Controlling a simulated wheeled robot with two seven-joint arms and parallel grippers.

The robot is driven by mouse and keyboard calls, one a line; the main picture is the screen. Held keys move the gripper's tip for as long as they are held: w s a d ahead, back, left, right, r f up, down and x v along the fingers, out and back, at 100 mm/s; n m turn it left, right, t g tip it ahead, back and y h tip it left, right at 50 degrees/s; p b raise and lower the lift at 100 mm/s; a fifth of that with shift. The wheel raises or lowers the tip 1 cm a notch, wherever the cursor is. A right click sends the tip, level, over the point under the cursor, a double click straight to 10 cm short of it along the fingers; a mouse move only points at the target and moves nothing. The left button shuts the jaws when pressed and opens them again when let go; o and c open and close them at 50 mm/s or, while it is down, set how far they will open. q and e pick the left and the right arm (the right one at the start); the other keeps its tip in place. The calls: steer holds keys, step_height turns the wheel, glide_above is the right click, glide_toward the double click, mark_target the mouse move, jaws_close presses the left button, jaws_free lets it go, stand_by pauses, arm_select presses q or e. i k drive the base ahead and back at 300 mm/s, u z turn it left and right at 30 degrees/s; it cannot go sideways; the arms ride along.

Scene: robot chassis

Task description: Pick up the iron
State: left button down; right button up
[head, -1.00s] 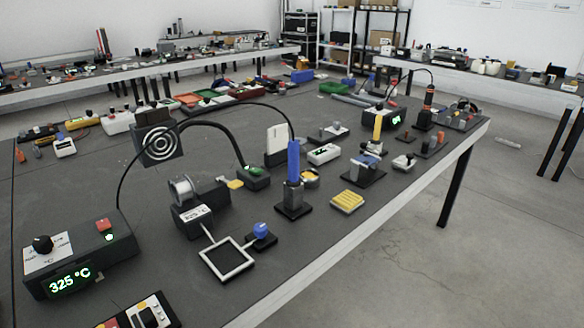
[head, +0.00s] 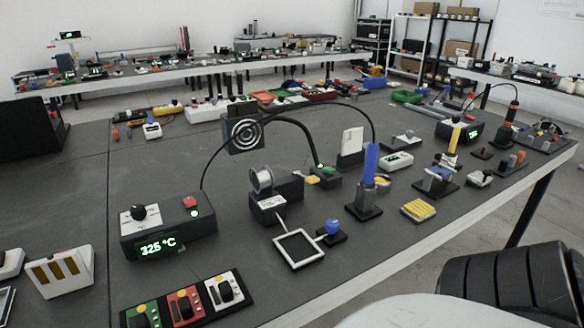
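A soldering iron with a blue handle (head: 371,163) stands upright in a dark square-based stand (head: 364,206) near the front edge of the workbench. A black cable arches from the top of it to a dark station (head: 168,234) whose display reads 325 °C. A second, yellow-handled iron (head: 454,140) stands farther right on the bench. Neither of my grippers is in view.
In front of the blue iron are a white square frame (head: 298,249) and a blue knob (head: 333,227). A yellow sponge (head: 418,210) lies to its right and a solder spool holder (head: 268,203) to its left.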

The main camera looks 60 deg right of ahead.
mark_target(367, 182)
steer(key=u, duration=0.15)
steer(key=k, duration=0.85)
steer(key=z, duration=1.1)
steer(key=i, duration=0.4)
steer(key=z, duration=0.1)
